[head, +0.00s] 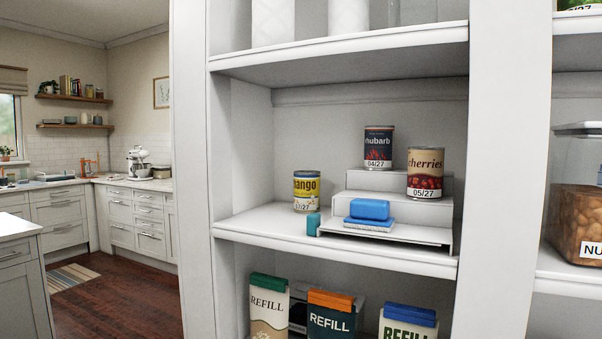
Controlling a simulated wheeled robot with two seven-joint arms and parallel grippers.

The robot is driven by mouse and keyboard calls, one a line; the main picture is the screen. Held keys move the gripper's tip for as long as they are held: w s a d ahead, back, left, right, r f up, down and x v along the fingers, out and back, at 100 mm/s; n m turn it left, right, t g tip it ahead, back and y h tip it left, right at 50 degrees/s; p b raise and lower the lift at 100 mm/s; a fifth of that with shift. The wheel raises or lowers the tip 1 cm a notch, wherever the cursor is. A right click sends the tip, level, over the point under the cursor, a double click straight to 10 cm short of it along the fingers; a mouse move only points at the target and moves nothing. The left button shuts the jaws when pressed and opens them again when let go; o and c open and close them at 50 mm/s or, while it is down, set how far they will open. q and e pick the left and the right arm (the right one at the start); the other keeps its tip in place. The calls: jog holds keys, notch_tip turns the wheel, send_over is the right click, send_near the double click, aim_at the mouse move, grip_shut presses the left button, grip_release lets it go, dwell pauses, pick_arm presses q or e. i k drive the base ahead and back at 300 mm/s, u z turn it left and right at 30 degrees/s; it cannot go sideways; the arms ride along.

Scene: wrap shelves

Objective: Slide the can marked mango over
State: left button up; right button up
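The mango can (306,191) is yellow with a dark blue label band and a date ending in /27. It stands upright on the middle shelf (265,222), left of a white stepped riser (405,208). A rhubarb can (378,147) stands on the riser's top step. A cherries can (425,172) stands on the step below, to the right. Neither of my grippers shows in the head view.
A small teal block (313,224) stands at the shelf's front edge, just in front of the mango can. Blue items (370,210) lie on the riser's low step. Refill cartons (331,314) stand on the shelf below. The shelf left of the mango can is bare.

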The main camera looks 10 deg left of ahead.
aim_at(307, 183)
jog(key=i, duration=0.45)
jog(key=z, duration=0.75)
